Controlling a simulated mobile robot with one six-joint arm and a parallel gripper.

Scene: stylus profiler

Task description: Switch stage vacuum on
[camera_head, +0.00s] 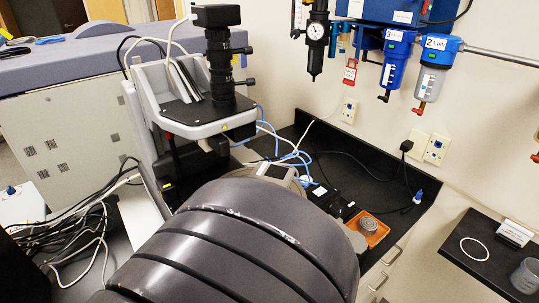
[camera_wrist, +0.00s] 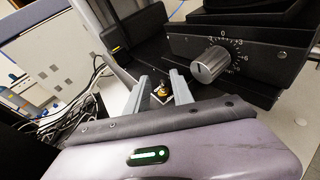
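The stylus profiler (camera_head: 205,112), grey and white with a black column on top, stands left of centre in the head view. In the wrist view its dark body carries a silver knob (camera_wrist: 210,65) with a numbered scale. My gripper (camera_wrist: 159,75) has its two grey fingers apart, just left of and below the knob. A small brass-and-dark part (camera_wrist: 161,91) shows between the fingers; I cannot tell whether it is the vacuum switch or whether a finger touches it. In the head view my arm hides the gripper and the lower front of the profiler.
Cables (camera_head: 75,235) lie tangled at the left. An orange tray (camera_head: 368,229) with a round metal piece sits on the black bench at the right. Blue filters (camera_head: 433,70) and a gauge (camera_head: 316,31) hang on the wall. A dark shelf (camera_head: 490,262) stands at the lower right.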

